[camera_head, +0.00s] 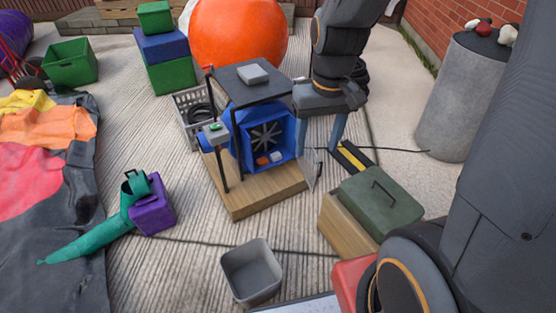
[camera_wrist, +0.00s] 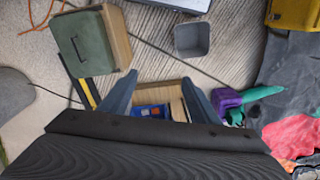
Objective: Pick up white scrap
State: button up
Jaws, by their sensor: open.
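A small white piece (camera_head: 277,157), which looks like the white scrap, lies at the lower front of the blue blower (camera_head: 238,122). An orange-red piece (camera_head: 262,161) lies just left of it. The blower stands on a wooden base (camera_head: 262,196) under a dark frame. My gripper (camera_head: 322,134) is open and empty, its fingers pointing down to the right of the blower. In the wrist view my gripper (camera_wrist: 160,76) has its fingers wide apart, with part of the blower (camera_wrist: 151,111) showing between them. I cannot make out the white piece clearly there.
The dark frame's top (camera_head: 250,82) holds a grey block (camera_head: 253,73) above the blower. A green-lidded box (camera_head: 380,205) stands to the right. An empty grey bin (camera_head: 251,272) stands in front. Cables cross the ground.

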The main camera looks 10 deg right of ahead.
jog(key=w+f+n+t+b, duration=0.1)
jog(key=w+f+b, duration=0.7)
jog(key=w+f, duration=0.45)
jog(key=w+f+t+b, duration=0.1)
jog(key=w+f+b, duration=0.75)
jog(key=w, duration=0.65)
jog(key=n+t+y+b, duration=0.1)
jog(key=n+t+b, duration=0.1)
jog(key=b, duration=1.5)
send_near(276, 155)
jog(key=shift+w+b+x, duration=0.15)
jog(key=shift+b+x, duration=0.25)
jog(key=shift+x, duration=0.4)
jog(key=shift+w+b+x, duration=0.15)
jog(key=shift+b+x, duration=0.2)
jog(key=shift+x, duration=0.5)
jog(key=b+x, duration=0.1)
jog(key=x, duration=0.1)
jog(key=b+x, duration=0.1)
jog(key=shift+s+f+b, duration=0.1)
jog(key=shift+f+b, duration=0.3)
jog(key=shift+f, duration=0.1)
jog(key=shift+w+a+f, duration=0.15)
jog(key=shift+w+f, duration=0.1)
jog(key=shift+f, duration=0.15)
jog(key=c, duration=0.8)
